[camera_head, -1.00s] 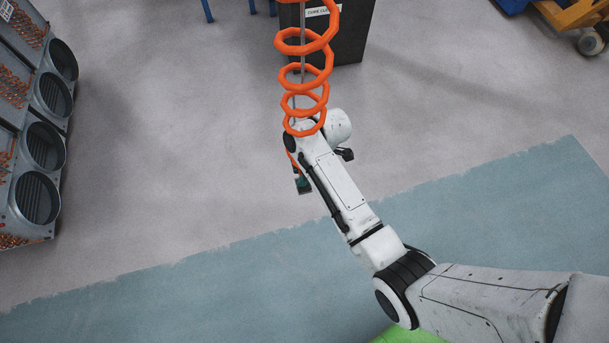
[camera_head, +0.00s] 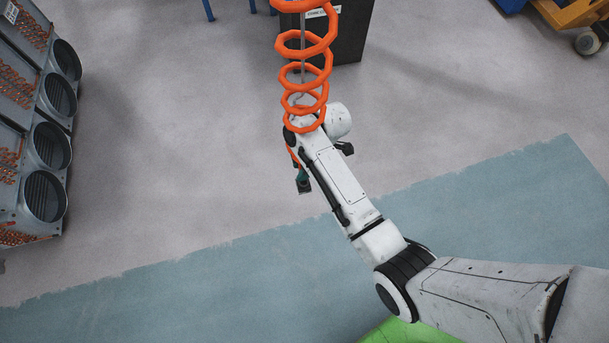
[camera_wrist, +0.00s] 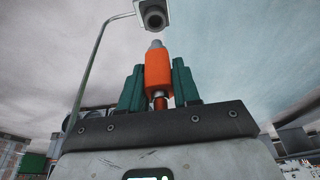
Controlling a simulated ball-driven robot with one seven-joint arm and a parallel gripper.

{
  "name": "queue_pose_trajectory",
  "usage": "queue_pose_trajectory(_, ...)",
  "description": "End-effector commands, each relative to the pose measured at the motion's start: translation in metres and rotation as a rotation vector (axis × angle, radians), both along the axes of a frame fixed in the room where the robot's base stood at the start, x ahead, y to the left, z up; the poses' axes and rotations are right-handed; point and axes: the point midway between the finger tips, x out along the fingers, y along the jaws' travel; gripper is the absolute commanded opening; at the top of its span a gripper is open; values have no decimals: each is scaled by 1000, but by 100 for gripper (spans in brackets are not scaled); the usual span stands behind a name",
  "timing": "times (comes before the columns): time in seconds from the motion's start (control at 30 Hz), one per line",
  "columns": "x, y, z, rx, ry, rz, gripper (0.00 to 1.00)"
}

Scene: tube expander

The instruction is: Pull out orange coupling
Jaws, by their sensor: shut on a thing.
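The orange coupling (camera_wrist: 158,72) stands upright in the wrist view, with a grey metal tip at its top. My gripper (camera_wrist: 158,80) is shut on it, with one dark green finger on each side. A grey socket (camera_wrist: 154,16) with a dark round opening is above the tip, and the two look apart. In the head view my wrist end is at the foot of a coiled orange hose (camera_head: 305,78), and my forearm hides the coupling.
A bent grey pipe (camera_wrist: 93,62) runs up to the socket on the left. In the head view a dark cabinet (camera_head: 348,35) stands behind the hose, and metal units with round fans (camera_head: 48,145) stand at the left. The floor between is clear.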

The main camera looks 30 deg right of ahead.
Motion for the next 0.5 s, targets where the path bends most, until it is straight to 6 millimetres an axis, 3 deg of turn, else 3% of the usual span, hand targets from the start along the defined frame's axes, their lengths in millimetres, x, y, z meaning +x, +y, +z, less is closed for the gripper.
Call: queue_pose_trajectory(0.5, 0, 0, 26, 0, 0, 0, 0)
